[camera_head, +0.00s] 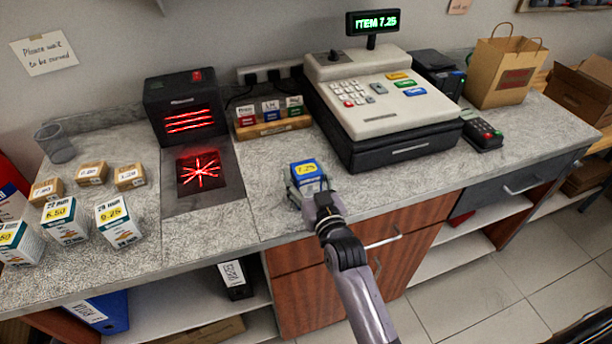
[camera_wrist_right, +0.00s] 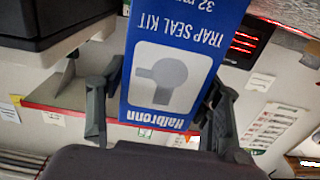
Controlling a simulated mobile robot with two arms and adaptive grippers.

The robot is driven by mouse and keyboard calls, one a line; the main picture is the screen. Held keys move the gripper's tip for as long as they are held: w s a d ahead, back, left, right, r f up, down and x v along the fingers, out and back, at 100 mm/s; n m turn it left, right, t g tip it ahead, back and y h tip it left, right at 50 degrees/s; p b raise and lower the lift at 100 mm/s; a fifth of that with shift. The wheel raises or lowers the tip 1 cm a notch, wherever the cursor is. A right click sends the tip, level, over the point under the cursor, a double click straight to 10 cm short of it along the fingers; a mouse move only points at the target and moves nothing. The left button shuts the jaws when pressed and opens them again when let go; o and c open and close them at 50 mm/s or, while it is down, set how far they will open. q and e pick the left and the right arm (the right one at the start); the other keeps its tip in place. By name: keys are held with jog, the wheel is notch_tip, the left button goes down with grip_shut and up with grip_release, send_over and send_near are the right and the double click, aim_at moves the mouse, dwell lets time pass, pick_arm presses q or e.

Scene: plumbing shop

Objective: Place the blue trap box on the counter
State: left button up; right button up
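The blue trap box (camera_head: 305,174) is at the front middle of the counter (camera_head: 262,212), with a yellow 7.25 label on top. In the right wrist view the box (camera_wrist_right: 165,75) shows its picture face, with upside-down "TRAP SEAL KIT" print. My right gripper (camera_head: 308,190) reaches in from the front and has its fingers on both sides of the box; its fingers also show in the wrist view (camera_wrist_right: 160,100). Whether the box's bottom touches the counter is hidden. My left gripper is not in view.
A scanner (camera_head: 184,105) with red light stands left of the box. The cash register (camera_head: 382,100) stands to the right; its display (camera_head: 375,21) reads ITEM 7.25. Several small boxes (camera_head: 91,173) stand at the left. The counter around the blue box is bare.

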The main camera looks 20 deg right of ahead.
jog(key=shift+o, duration=0.9)
jog(key=shift+r, duration=0.3)
jog(key=s+b, duration=0.2)
jog(key=s, duration=1)
jog(key=shift+d, duration=0.2)
jog(key=shift+f, duration=0.1)
